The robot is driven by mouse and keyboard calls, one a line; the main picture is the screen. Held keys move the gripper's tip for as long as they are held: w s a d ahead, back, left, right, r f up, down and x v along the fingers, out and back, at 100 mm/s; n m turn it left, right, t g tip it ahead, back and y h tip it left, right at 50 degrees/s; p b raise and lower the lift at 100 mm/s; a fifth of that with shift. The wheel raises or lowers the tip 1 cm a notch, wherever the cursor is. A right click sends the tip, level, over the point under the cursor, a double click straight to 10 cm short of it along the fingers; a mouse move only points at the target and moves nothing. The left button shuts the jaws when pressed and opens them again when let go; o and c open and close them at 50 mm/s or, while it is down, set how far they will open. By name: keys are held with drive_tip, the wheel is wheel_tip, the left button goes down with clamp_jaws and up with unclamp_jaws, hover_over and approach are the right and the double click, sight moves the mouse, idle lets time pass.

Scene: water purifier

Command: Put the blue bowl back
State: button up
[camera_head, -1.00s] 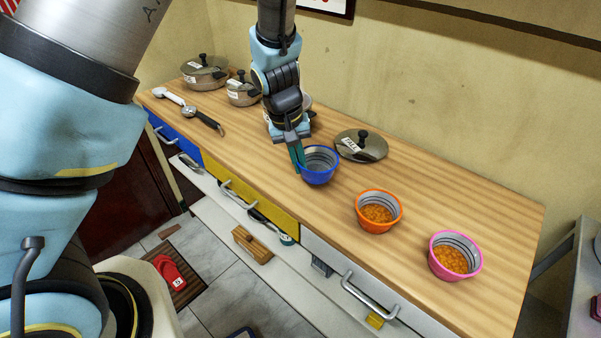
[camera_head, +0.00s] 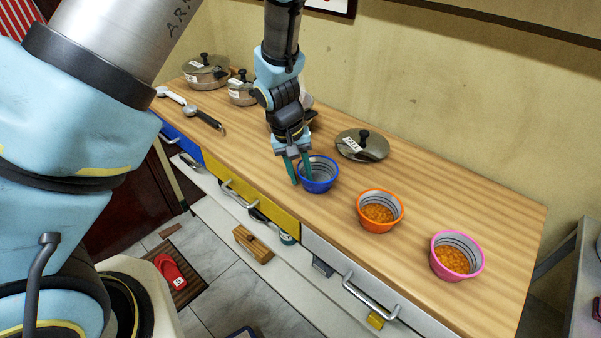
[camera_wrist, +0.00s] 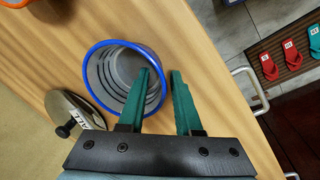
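The blue bowl (camera_head: 322,186) stands upright on the wooden counter near its front edge, left of the orange bowl. It looks empty, with dark rings inside, and it also shows in the wrist view (camera_wrist: 103,75). My gripper (camera_head: 298,176) points down at the bowl's left side. In the wrist view my gripper (camera_wrist: 161,80) is open, with teal fingers apart. One finger overlaps the bowl's opening and the other lies outside the rim, so the near wall is between them. I cannot tell whether either finger touches the bowl.
An orange bowl (camera_head: 379,224) and a pink bowl (camera_head: 456,272), both with orange contents, stand to the right. A pot lid (camera_head: 362,153) lies behind the blue bowl. Pots (camera_head: 206,77) and ladles (camera_head: 204,117) are at the left. The counter's far right is clear.

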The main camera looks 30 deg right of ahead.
drive_tip(key=shift+r, duration=0.55)
wheel_tip(320, 180, up, 11)
drive_tip(key=w+a, duration=0.1)
drive_tip(key=a, duration=0.1)
drive_tip(key=shift+w+a, duration=0.1)
drive_tip(key=w+a+r+n+t, duration=0.1)
drive_tip(key=w+a, duration=0.1)
drive_tip(key=a, duration=0.9)
drive_tip(key=w+a+r+n+y, duration=0.1)
drive_tip(key=w+a+r+n, duration=0.1)
drive_tip(key=a, duration=1)
drive_tip(key=w+a+r+n+t, duration=0.1)
drive_tip(key=w+a+r, duration=0.1)
drive_tip(key=a, duration=1)
drive_tip(key=shift+n+t+y, duration=0.3)
drive_tip(key=shift+n+y, duration=0.1)
